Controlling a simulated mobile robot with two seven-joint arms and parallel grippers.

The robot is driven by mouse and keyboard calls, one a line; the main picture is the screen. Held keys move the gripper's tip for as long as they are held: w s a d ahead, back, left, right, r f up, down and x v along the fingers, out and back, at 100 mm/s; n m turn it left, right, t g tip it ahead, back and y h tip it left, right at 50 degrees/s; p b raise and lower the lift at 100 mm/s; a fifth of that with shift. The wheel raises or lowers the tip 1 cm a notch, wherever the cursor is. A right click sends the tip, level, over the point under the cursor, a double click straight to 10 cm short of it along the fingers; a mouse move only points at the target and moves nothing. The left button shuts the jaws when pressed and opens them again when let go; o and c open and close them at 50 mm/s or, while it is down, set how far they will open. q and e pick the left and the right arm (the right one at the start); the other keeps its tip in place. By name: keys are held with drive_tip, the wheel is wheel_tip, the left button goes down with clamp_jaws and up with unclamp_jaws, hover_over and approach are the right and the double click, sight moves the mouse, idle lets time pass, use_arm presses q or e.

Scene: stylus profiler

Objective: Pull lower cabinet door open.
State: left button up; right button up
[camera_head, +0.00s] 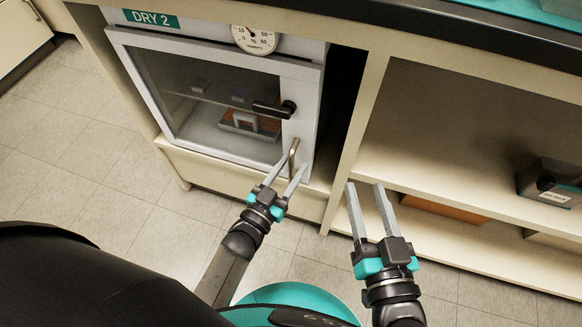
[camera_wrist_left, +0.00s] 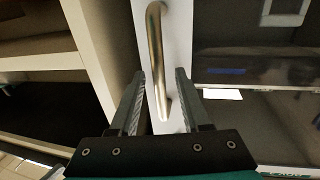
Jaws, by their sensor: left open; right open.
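The lower cabinet door (camera_head: 296,118) is a white frame around a glass pane, and it looks shut. A metal bar handle (camera_head: 292,158) stands upright near its right edge, below a black latch knob (camera_head: 275,109). My left gripper (camera_head: 285,172) is open at the lower part of the handle. In the left wrist view the handle (camera_wrist_left: 157,60) runs between the two open fingers (camera_wrist_left: 161,95), with gaps visible on both sides. My right gripper (camera_head: 364,186) is open and empty, in front of the shelf unit to the right of the cabinet.
A humidity dial (camera_head: 255,40) and a "DRY 2" label (camera_head: 151,18) are above the door. Open shelves (camera_head: 440,130) on the right hold a dark box (camera_head: 552,184). The tiled floor (camera_head: 75,140) left of the cabinet is clear.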

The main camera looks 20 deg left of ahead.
use_arm(q)
drive_tip(key=shift+w, duration=0.1)
drive_tip(key=shift+c, duration=0.2)
clamp_jaws()
idle(1.3)
